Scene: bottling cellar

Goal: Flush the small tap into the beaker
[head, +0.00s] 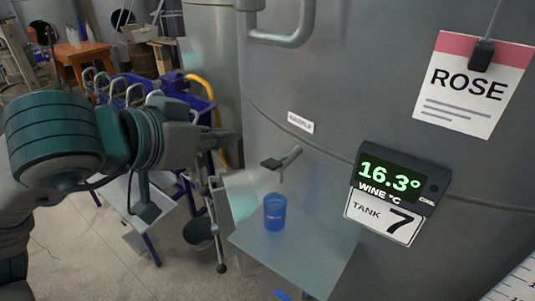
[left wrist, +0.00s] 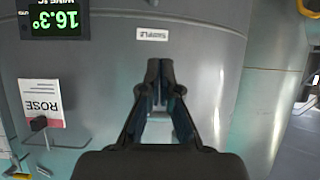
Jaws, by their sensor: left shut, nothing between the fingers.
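The small tap (head: 290,157) sticks out of the big grey tank, with a dark flat lever (head: 271,163) at its left. A blue beaker (head: 275,212) stands upright below the spout on a pale shelf (head: 310,250). I cannot tell whether it holds liquid. My left gripper (head: 232,143) is to the left of the tap, apart from it and higher than the beaker. In the left wrist view its fingers (left wrist: 160,80) are shut together with nothing between them, in front of the tank wall. The tap is not clear in that view. My right gripper is not in view.
The tank (head: 360,80) carries a label (head: 300,122), a temperature display (head: 402,182) reading 16.3 and a ROSE sign (head: 474,85). A thick pipe handle (head: 290,38) juts out above the tap. A black bucket (head: 199,233) and a blue-framed machine stand at left.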

